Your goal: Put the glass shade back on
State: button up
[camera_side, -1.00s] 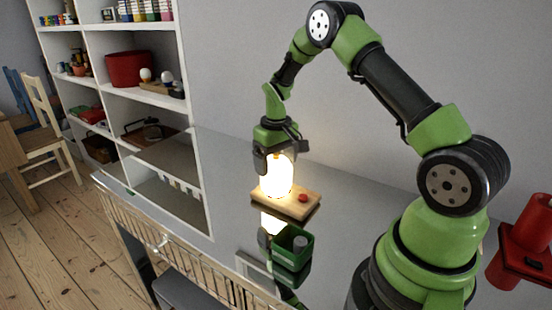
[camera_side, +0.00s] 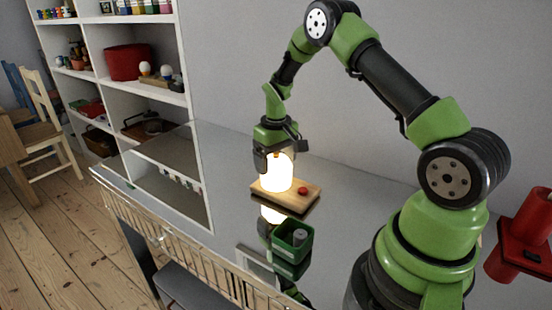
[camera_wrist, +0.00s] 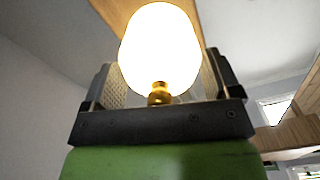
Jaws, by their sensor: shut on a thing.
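The glass shade (camera_side: 277,178) glows bright white and stands upright at the left part of a wooden lamp base (camera_side: 309,200) with a red button (camera_side: 303,190). Its lower edge appears to meet the base; glare hides the exact contact. My gripper (camera_side: 273,158) points down from above and is shut on the shade's upper part. In the wrist view the glowing shade (camera_wrist: 160,45) lies between the two fingers of my gripper (camera_wrist: 160,88). A brass knob (camera_wrist: 159,95) shows at its end nearest the palm. The bulb inside is lost in glare.
A green open box (camera_side: 293,240) with a grey cylinder in it stands in front of the base on the shiny tabletop (camera_side: 350,205). A white shelf (camera_side: 145,95) stands at left. A red object (camera_side: 525,230) is at far right.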

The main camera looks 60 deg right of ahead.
jog(key=o, duration=0.8)
jog(key=shift+r, duration=3.5)
